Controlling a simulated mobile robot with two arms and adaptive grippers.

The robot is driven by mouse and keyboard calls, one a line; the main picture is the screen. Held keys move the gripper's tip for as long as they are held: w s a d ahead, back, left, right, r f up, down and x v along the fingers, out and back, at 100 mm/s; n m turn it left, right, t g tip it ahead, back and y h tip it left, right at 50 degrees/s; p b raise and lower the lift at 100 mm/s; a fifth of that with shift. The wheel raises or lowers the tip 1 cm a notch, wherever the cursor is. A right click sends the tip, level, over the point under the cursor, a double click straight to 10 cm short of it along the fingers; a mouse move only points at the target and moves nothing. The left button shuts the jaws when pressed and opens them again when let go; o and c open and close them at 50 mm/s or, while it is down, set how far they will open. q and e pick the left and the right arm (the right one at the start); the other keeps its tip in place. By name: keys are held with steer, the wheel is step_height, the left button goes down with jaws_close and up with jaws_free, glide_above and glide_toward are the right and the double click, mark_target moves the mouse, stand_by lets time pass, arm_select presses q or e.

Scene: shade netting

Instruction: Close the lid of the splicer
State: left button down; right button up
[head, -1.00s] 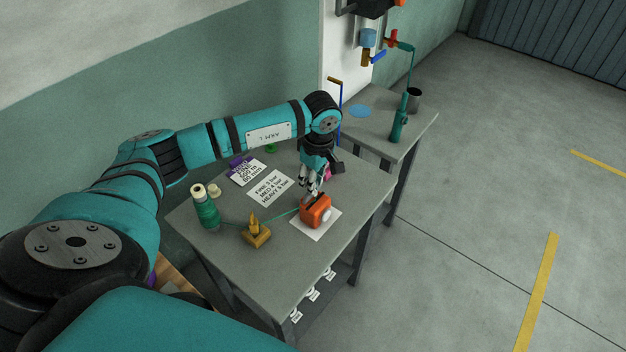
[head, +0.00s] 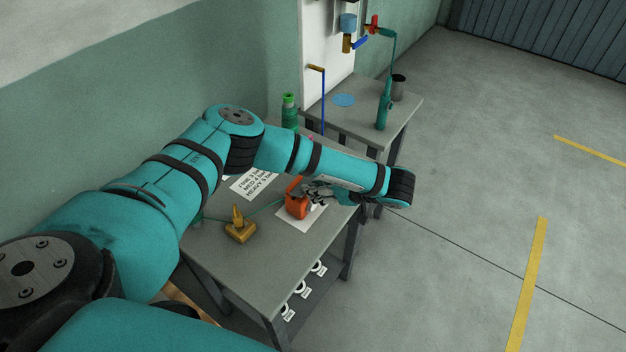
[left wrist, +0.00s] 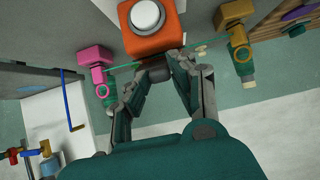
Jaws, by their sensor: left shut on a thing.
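The orange splicer (head: 294,206) sits on a white sheet (head: 304,222) on the grey table. In the left wrist view the splicer (left wrist: 150,44) shows an orange body with a round white knob. My left gripper (head: 314,190) reaches in from the right side of the splicer, with its fingers close against it. In the left wrist view my left gripper (left wrist: 169,66) is shut on a dark part at the splicer's edge, probably the lid's handle. The fingers and arm partly hide it, so I cannot tell the lid's angle. My right gripper is not in view.
A yellow holder (head: 240,230) stands left of the splicer, with a green cord (head: 266,208) running between. A pink fitting (left wrist: 97,56) shows in the left wrist view. A green bottle (head: 290,112) stands behind my arm. The table's front is clear.

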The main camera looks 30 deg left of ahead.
arm_select(q)
steer(key=shift+s+d+f+y+b, duration=0.1)
steer(key=shift+d+f+y+b, duration=0.2)
steer(key=shift+f+y, duration=0.85)
steer(key=shift+d+f+y+b, duration=0.25)
steer(key=shift+f+y, duration=0.45)
steer(key=shift+y, duration=0.85)
steer(key=shift+f, duration=0.1)
steer(key=c, duration=1.1)
jaws_free()
steer(key=shift+d, duration=0.1)
steer(key=shift+d, duration=0.35)
steer(key=d, duration=0.4)
steer(key=d+r, duration=0.1)
steer(key=d, duration=0.1)
steer(key=shift+s+d, duration=0.3)
steer(key=shift+d, duration=0.05)
